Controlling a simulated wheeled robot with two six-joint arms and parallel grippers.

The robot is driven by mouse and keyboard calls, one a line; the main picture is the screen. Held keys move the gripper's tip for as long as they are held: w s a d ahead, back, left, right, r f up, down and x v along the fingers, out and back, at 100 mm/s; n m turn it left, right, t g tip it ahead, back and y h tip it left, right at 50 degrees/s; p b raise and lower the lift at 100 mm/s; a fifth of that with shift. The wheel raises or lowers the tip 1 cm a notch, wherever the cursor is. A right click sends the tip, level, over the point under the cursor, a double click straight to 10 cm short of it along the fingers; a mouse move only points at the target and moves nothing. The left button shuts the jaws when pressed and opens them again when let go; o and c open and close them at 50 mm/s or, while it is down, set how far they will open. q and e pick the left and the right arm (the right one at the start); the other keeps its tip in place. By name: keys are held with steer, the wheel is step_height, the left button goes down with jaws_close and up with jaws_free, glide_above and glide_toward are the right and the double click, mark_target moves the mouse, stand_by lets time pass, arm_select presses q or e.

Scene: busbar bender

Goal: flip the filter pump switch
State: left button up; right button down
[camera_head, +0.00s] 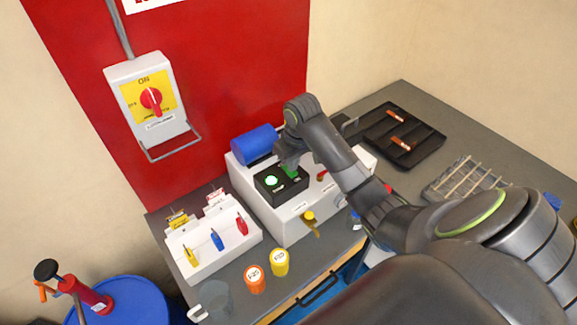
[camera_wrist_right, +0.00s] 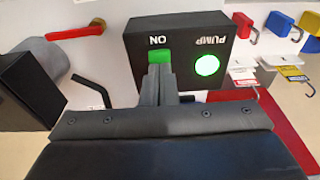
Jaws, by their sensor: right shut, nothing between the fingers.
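The black pump switch box (camera_head: 270,190) sits on the white machine housing. In the right wrist view the box (camera_wrist_right: 190,28) appears upside down, with the letters PUMP and ON, a green switch (camera_wrist_right: 160,56) and a round green lamp (camera_wrist_right: 207,65) that glows. The lamp (camera_head: 271,181) also glows in the head view. My right gripper (camera_wrist_right: 160,76) is shut and empty, its fingertips right at the switch and covering part of it. I cannot tell whether they touch it. In the head view my right gripper (camera_head: 290,163) hides part of the box. My left gripper is not in view.
A blue cylinder (camera_head: 254,143) lies on the housing behind the box. A brass tap (camera_head: 311,221) juts from the front. A white padlock rack (camera_head: 212,262) stands to the left, with orange (camera_head: 255,279) and yellow (camera_head: 279,262) containers in front. A red handle (camera_wrist_right: 75,34) is beside the box.

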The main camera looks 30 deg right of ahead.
steer(key=shift+r+p, duration=0.35)
steer(key=shift+r, duration=0.85)
step_height(320, 180, up, 4)
steer(key=shift+f, duration=0.2)
